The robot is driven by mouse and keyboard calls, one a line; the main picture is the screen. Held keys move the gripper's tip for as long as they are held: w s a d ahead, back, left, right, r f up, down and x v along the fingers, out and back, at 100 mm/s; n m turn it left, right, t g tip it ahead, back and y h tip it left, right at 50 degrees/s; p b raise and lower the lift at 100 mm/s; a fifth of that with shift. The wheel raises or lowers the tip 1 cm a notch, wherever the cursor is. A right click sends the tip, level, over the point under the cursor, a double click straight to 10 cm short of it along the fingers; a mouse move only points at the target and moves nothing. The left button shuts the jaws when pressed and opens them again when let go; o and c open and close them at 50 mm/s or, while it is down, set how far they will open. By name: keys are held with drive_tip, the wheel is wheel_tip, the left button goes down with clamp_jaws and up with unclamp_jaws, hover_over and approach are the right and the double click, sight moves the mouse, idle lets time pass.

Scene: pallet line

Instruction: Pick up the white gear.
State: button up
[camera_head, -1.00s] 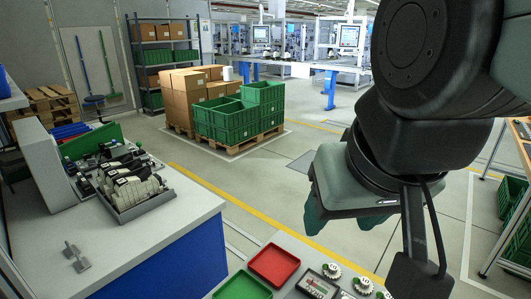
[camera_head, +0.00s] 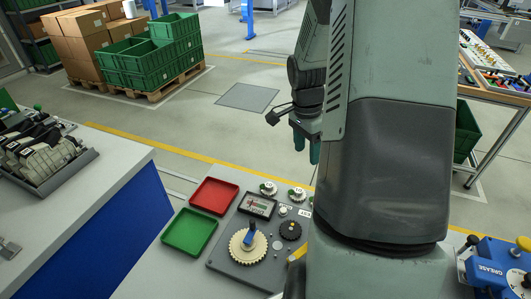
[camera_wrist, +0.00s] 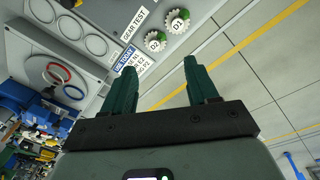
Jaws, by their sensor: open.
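Several small white gears with green marks stand at the back edge of the grey test board (camera_head: 225,262). One white gear (camera_head: 268,187) is at the left and another white gear (camera_head: 296,194) is to its right. The wrist view shows a white gear marked D2 (camera_wrist: 155,41) and one marked D1 (camera_wrist: 178,20), just beyond the fingertips. A larger cream gear (camera_head: 240,256) with a blue handle lies on the board. My gripper (camera_head: 306,148) is open and empty, apart from the gears, its green fingers spread in the wrist view (camera_wrist: 159,68). My arm hides the board's right part.
A red tray (camera_head: 215,196) and a green tray (camera_head: 188,232) lie left of the board, both empty. A blue grease unit (camera_head: 495,270) is at the right.

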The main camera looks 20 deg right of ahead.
hover_over(299, 190)
drive_tip(key=shift+m+t+y, duration=0.3)
drive_tip(key=shift+t+y, duration=0.1)
wheel_tip(299, 190, down, 12)
drive_tip(key=shift+w+a+r, duration=0.1)
drive_tip(key=shift+w, duration=0.05)
drive_tip(key=shift+f, duration=3.2)
clamp_jaws()
